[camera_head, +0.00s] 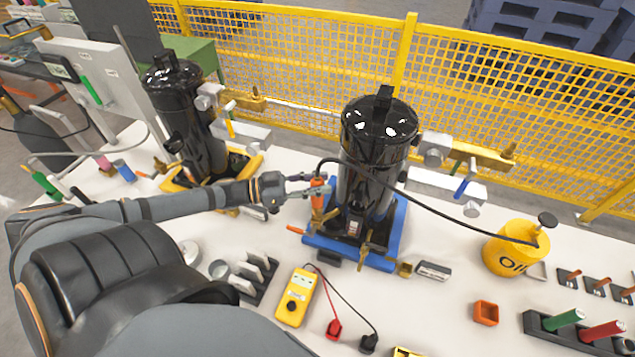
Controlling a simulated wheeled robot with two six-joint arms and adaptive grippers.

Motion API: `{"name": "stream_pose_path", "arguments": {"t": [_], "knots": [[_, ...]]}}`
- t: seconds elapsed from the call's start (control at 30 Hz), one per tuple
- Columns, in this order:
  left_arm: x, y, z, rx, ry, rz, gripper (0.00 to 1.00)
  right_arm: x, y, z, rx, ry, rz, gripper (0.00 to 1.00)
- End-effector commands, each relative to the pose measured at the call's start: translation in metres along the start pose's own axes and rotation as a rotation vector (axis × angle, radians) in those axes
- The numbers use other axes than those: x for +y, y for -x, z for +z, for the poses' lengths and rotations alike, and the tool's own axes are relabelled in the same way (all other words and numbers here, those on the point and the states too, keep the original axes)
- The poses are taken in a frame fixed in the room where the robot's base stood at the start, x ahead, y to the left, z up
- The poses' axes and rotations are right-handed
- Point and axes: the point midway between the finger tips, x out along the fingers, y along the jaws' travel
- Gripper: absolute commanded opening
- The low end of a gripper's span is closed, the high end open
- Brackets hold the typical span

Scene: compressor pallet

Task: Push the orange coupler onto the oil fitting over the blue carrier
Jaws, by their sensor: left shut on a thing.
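My left gripper (312,189) is shut on the orange coupler (317,194), which stands about upright. A black hose (440,203) runs from the coupler's top across the front of the right black compressor (379,132) to the yellow oil can (512,251). The compressor stands on the blue carrier (385,262). A brass-coloured fitting (318,219) shows just below the coupler, over the left part of the blue carrier. I cannot tell whether coupler and fitting touch. My right gripper is not in view.
A second black compressor (178,118) stands on a yellow carrier (240,176) at left. A yellow meter (297,297) with red and black leads, an orange bin (486,313) and a rack with green and red handles (575,333) lie in front. A yellow fence (470,100) closes the back.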

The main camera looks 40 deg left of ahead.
Motion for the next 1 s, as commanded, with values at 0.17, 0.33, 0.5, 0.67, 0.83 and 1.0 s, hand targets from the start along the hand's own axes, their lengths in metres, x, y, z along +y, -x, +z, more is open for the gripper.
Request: {"name": "stream_pose_path", "arguments": {"t": [0.17,0.33,0.5,0.67,0.83,1.0], "knots": [[0.0,0.0,0.005,0.001,0.0,0.0,0.0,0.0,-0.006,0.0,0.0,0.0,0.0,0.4],[0.0,0.0,0.01,0.001,0.0,0.0,0.0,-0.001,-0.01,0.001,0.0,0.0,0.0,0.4],[0.0,0.0,0.014,0.001,0.0,0.0,0.0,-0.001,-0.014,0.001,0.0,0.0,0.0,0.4],[0.0,0.0,0.018,0.001,0.0,0.0,0.0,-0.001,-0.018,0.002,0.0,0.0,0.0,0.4],[0.0,0.0,0.017,0.001,0.0,0.0,0.5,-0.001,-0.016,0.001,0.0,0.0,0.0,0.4],[0.0,0.0,0.017,0.001,0.0,0.0,0.56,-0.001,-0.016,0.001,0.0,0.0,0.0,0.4]]}}
